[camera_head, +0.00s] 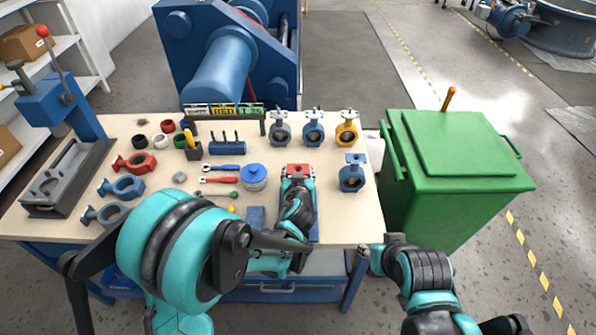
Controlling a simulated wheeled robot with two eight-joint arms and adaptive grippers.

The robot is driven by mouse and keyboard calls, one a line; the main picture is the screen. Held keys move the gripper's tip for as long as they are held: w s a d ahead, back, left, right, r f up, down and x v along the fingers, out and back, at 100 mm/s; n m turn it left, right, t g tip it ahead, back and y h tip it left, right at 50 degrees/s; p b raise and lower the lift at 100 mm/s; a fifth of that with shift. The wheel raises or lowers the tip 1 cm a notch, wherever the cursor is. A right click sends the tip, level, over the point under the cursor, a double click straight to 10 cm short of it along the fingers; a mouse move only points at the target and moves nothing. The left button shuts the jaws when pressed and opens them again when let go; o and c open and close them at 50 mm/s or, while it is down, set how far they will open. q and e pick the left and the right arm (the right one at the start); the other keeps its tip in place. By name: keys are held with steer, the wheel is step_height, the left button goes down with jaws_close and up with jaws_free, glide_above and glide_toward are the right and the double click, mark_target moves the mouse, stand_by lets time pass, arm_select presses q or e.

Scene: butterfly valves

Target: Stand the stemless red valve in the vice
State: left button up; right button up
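A red valve body (135,163) lies flat at the left of the table, near a blue body (122,187) and a grey one (105,213). My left gripper (298,182) is at the table's right-centre, beside or over a red part (298,169). I cannot tell whether this part is a valve or belongs to the vice. My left arm covers most of what lies below it; only a strip of blue (314,230) shows at its right. The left fingers are too hidden to judge. My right gripper (369,256) is off the table's front right corner, its opening unclear.
Grey (279,128), blue (313,128) and yellow (346,128) valves stand at the back right, with another blue valve (351,174) in front. A blue-lidded jar (254,177) stands left of my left gripper. A green bin (455,175) stands right of the table.

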arm_select(q)
steer(key=shift+s, duration=0.1)
steer(key=v, duration=1.2)
steer(key=s+a+g+y, duration=0.2)
steer(key=s+a+g, duration=0.25)
steer(key=a, duration=0.85)
steer(key=s+a+g+h, duration=0.2)
steer(key=s+a, duration=0.2)
steer(key=s, duration=0.8)
steer(key=shift+s+a, duration=0.3)
steer(key=shift+a, duration=0.1)
